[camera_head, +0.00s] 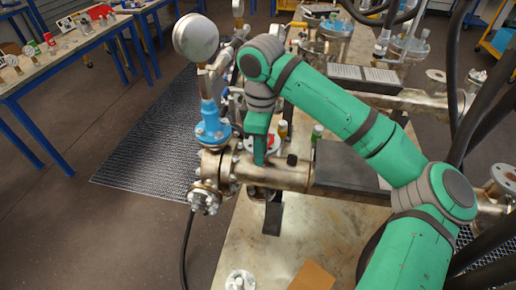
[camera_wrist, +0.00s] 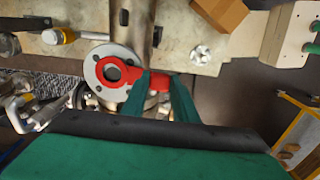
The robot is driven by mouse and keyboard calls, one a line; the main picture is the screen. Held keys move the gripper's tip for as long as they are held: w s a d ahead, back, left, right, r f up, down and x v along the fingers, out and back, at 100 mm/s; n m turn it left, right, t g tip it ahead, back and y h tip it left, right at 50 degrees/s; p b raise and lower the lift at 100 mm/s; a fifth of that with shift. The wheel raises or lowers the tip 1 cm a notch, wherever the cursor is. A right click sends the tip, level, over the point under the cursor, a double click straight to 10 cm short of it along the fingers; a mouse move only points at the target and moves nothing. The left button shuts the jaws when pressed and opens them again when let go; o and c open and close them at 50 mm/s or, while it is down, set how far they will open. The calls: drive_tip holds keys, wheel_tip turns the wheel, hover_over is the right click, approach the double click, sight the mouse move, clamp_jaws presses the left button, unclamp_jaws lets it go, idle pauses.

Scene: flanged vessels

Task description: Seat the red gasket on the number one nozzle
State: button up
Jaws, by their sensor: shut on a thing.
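The red gasket (camera_wrist: 134,64) is a flat ring with a tab, and my gripper (camera_wrist: 160,88) is shut on the tab. In the wrist view the ring lies over the grey round flange face of a nozzle (camera_wrist: 91,72), around its dark bore, with bolt holes showing outside it. I cannot tell whether it touches the face or hovers just above. In the head view a bit of the red gasket (camera_head: 272,142) shows beside my gripper (camera_head: 261,160) at the pale flange on the horizontal pipe. No nozzle number is readable.
A blue valve fitting (camera_head: 211,128) with a round gauge (camera_head: 196,38) rises just left of the gripper. The horizontal steel pipe (camera_head: 285,176) runs below it.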

drive_tip(key=shift+w+a+f, duration=0.1)
drive_tip(key=shift+w+a, duration=0.1)
idle(0.5)
drive_tip(key=shift+s+a+f, duration=0.1)
drive_tip(key=shift+a, duration=0.25)
drive_tip(key=shift+s+d, duration=0.1)
drive_tip(key=shift+d, duration=0.35)
drive_tip(key=o, duration=1)
drive_tip(key=shift+a, duration=0.2)
drive_tip(key=shift+c, duration=0.2)
drive_tip(key=o, duration=0.5)
